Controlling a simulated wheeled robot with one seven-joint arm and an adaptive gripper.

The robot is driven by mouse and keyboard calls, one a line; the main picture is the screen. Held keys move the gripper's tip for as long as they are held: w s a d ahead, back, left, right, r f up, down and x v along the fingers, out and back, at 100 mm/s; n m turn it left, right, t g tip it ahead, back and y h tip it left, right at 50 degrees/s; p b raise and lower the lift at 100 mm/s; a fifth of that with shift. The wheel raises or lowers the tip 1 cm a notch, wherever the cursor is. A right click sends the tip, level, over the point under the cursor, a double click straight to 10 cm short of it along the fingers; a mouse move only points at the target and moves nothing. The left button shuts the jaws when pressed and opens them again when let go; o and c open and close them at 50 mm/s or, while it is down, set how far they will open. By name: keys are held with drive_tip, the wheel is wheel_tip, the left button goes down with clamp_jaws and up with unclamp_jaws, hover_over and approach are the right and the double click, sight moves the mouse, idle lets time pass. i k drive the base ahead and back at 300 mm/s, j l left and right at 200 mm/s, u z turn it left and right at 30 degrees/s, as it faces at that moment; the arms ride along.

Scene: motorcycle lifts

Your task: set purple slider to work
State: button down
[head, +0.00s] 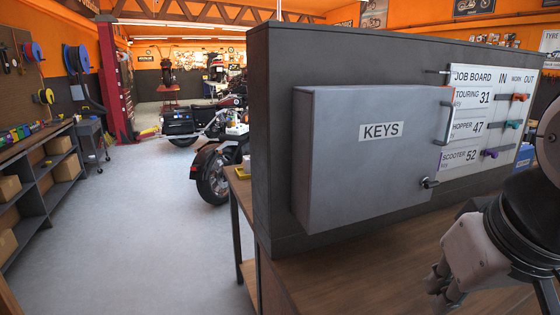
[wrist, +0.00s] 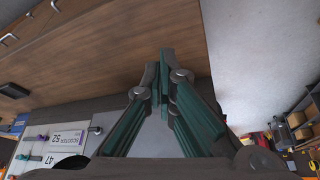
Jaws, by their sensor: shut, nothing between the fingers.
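The purple slider (head: 490,153) sits near the left end of its slot in the SCOOTER 52 row, on the IN side. The job board (head: 476,112) is a white panel with columns headed IN, WORK and OUT. A red slider (head: 519,97) is in the TOURING row and a teal slider (head: 512,124) in the HOPPER row, both further right along their slots. My gripper (head: 441,289) is low at the right, in front of and below the board, apart from the sliders. In the wrist view its fingers (wrist: 165,62) are together and empty. The board appears upside down there, at lower left.
A grey KEYS cabinet (head: 365,155) with a handle stands out from the dark panel (head: 275,130), left of the board. A wooden bench top (head: 345,270) runs below. Open floor (head: 150,235) lies at left, with shelving (head: 45,180) and a motorcycle (head: 212,165) beyond.

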sight(488, 152)
drive_tip(key=i+l+z, duration=0.2)
drive_tip(key=l, duration=0.15)
drive_tip(key=l+z, duration=0.2)
drive_tip(key=l, duration=0.15)
drive_tip(key=i+l+z, duration=0.2)
drive_tip(key=l+z, duration=0.15)
drive_tip(key=l, duration=0.3)
drive_tip(key=i, duration=0.05)
